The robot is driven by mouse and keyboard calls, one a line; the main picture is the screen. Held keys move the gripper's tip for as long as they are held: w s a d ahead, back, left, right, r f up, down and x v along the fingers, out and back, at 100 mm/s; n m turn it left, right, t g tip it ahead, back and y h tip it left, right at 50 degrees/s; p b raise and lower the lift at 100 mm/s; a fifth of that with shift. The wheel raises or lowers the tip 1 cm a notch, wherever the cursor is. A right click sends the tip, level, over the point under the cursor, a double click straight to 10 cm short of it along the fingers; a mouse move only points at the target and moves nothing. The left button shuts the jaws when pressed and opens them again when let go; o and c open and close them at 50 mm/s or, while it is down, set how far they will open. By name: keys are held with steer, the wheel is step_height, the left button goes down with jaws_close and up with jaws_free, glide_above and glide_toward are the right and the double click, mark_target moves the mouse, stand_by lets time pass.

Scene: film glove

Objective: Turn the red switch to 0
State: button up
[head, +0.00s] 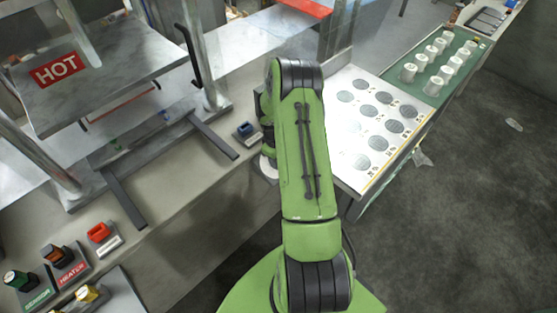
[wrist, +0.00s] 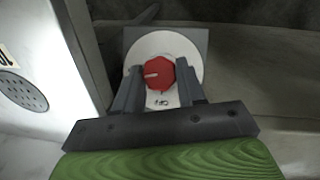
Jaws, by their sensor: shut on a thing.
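The red switch (wrist: 160,73) is a round red knob with a pale pointer mark aimed left. It sits on a white round dial (wrist: 163,42) on a grey plate. My gripper (wrist: 158,80) has one finger on each side of the knob and is shut on it. In the head view my green arm hides the knob and most of my gripper; only a pale edge of the dial (head: 268,170) shows.
A metal press with a HOT sign (head: 58,69) stands at the left. Several coloured switches, one marked HEATER (head: 72,270), are at the lower left. A white panel with grey discs (head: 357,162) and white cups (head: 433,88) are at the right.

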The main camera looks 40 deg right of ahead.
steer(key=n+b, duration=0.1)
steer(key=n+h+b, duration=0.1)
steer(key=n+t+h+b, duration=0.1)
steer(key=n+b, duration=0.1)
steer(key=shift+a+f, duration=0.2)
steer(key=shift+f, duration=0.05)
steer(key=n+t+h+b, duration=0.1)
steer(key=n+b, duration=0.2)
steer(key=shift+s+a+b, duration=0.1)
steer(key=shift+s+b, duration=0.05)
steer(key=shift+b, duration=0.15)
steer(key=n+t+b, duration=0.1)
steer(key=n+b, duration=0.1)
steer(key=n+t+h+b, duration=0.1)
steer(key=n, duration=0.1)
steer(key=shift+s+f+h+b, duration=0.1)
steer(key=shift+s+h+b, duration=0.05)
steer(key=shift+h+b, duration=0.2)
steer(key=shift+s+a+n+t+b, duration=0.1)
steer(key=shift+n+t+b, duration=0.5)
steer(key=shift+n+b, duration=0.8)
steer(key=shift+n, duration=0.3)
steer(key=o, duration=1.1)
steer(key=shift+c, duration=0.2)
